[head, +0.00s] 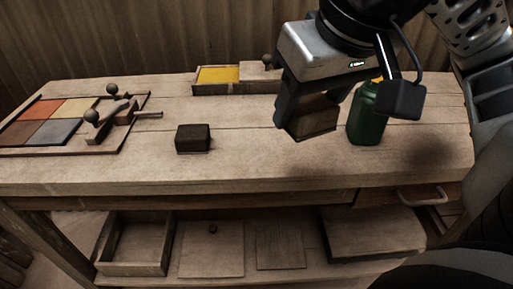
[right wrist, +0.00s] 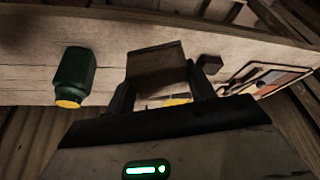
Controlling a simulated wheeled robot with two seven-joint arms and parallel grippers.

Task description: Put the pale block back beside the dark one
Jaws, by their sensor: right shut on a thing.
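My right gripper (head: 340,108) is shut on the pale block (head: 314,118), which looks brown in this light. The block hangs between the fingers above the right half of the bench, and fingers hide part of it. In the right wrist view the block (right wrist: 157,68) shows between the fingertips (right wrist: 160,92). The dark block (head: 193,138) sits on the bench top, left of my gripper and apart from it. It also shows small in the right wrist view (right wrist: 209,63). My left gripper is not in view.
A green bottle (head: 367,118) with a yellow cap stands close by my right gripper. A tray of coloured tiles (head: 66,151) with a knobbed wooden press lies at left. A box with yellow inside (head: 218,75) is at the back. Bench top (head: 245,155) right of the dark block is clear.

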